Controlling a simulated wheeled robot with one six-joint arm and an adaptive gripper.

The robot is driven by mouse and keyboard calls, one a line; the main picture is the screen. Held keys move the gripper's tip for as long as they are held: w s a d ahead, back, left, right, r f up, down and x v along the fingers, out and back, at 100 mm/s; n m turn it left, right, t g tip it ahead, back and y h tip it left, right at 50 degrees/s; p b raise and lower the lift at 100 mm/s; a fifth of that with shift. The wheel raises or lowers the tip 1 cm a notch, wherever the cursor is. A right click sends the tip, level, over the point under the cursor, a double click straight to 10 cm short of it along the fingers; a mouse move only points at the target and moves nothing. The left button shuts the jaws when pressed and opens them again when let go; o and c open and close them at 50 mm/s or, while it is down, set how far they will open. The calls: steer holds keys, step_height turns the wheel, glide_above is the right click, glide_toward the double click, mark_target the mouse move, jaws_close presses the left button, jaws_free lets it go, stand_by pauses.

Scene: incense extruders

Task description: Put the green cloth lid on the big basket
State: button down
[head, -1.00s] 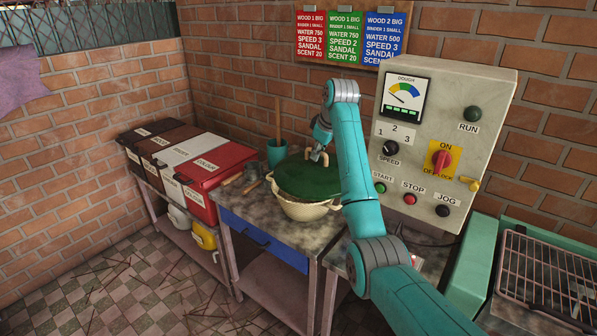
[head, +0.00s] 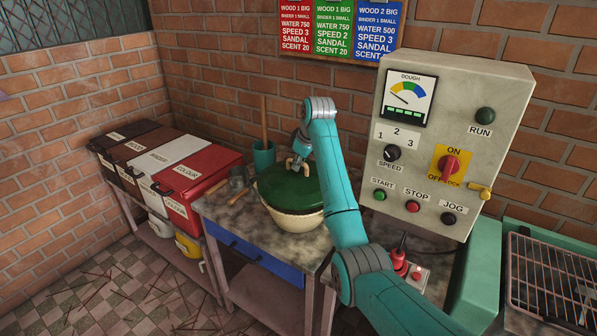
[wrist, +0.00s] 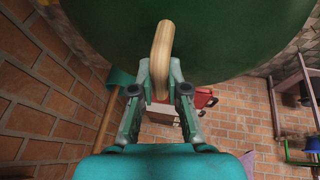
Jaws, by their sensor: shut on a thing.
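The green cloth lid (head: 291,193) covers the top of the big cream basket (head: 296,221) on the worktable. The lid looks nearly level, with its edge at the basket's rim; I cannot tell whether it is fully seated all round. My gripper (head: 301,164) is above the lid, shut on its pale wooden handle. In the wrist view, my gripper's fingers (wrist: 159,88) close on the curved handle (wrist: 162,45), and the lid's green surface (wrist: 225,35) fills the top. The basket's far side is hidden by the lid, and its right side lies close to my arm.
Labelled bins (head: 183,186) are farther left. The table's front left is clear.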

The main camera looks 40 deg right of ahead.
mark_target(299, 174)
steer(key=shift+f, duration=1.5)
steer(key=shift+f, duration=0.15)
steer(key=c, duration=1.2)
jaws_free()
steer(key=v, duration=1.2)
